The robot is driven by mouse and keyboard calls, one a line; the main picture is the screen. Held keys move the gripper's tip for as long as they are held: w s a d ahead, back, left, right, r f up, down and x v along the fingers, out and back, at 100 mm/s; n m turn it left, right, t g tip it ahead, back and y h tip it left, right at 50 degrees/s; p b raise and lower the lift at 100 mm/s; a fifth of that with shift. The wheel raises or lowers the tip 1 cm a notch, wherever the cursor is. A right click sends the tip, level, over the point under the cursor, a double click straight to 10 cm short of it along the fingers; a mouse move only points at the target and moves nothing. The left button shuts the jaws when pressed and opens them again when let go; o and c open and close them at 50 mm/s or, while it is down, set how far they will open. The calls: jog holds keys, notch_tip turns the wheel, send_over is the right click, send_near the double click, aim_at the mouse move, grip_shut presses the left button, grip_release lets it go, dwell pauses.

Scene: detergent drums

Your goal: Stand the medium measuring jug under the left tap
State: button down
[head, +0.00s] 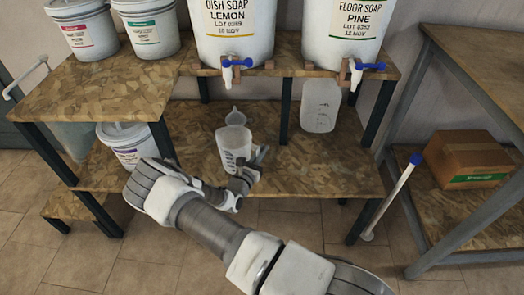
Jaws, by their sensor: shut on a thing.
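The left tap (228,68), white with a blue lever, is on the dish soap lemon drum (234,28). A translucent measuring jug (232,148) with dark graduation marks is upright at or just above the lower shelf, below and in front of this tap in the picture. My gripper (246,174) is shut on its lower right side; the fingers partly hide its base. I cannot tell whether the base touches the shelf. A small pale pointed shape (235,117) shows just above the jug; whether it is part of it is unclear.
Dark shelf posts flank the lower shelf (300,178). White tubs stand at left. A cardboard box (468,157) and a blue-tipped white rod (393,195) are at right.

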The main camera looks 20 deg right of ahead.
jog(key=shift+f+b, duration=0.35)
jog(key=shift+f, duration=0.15)
dwell(0.7)
jog(key=c, duration=1.2)
grip_release()
jog(key=shift+c, duration=0.2)
jog(key=shift+o, duration=0.4)
jog(key=o, duration=0.5)
jog(key=p+v, duration=0.4)
jog(key=v, duration=1.3)
jog(key=shift+s+a+p, duration=0.15)
jog(key=shift+p, duration=0.2)
jog(key=shift+r, duration=0.15)
